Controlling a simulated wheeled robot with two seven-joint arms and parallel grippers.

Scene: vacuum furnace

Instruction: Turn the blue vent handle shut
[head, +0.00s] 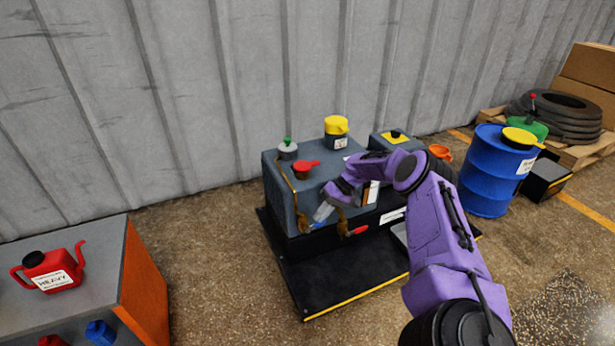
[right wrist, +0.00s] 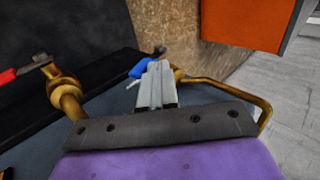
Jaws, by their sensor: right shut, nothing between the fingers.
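The blue vent handle (right wrist: 139,69) shows in the right wrist view, just left of my fingertips, on a brass fitting with a bent brass pipe (right wrist: 232,90). My right gripper (right wrist: 158,68) is shut and empty, with its fingertips right beside the handle; I cannot tell if they touch it. In the head view my right gripper (head: 322,212) reaches down at the front of the grey-blue furnace unit (head: 277,185). My left gripper is not in view.
A second brass valve (right wrist: 65,92) with a red handle (right wrist: 8,76) sits left in the wrist view. On the unit stand a red funnel-like part (head: 303,170) and a yellow-topped canister (head: 336,128). An orange-sided bench (head: 145,275) stands left; a blue drum (head: 485,175) stands right.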

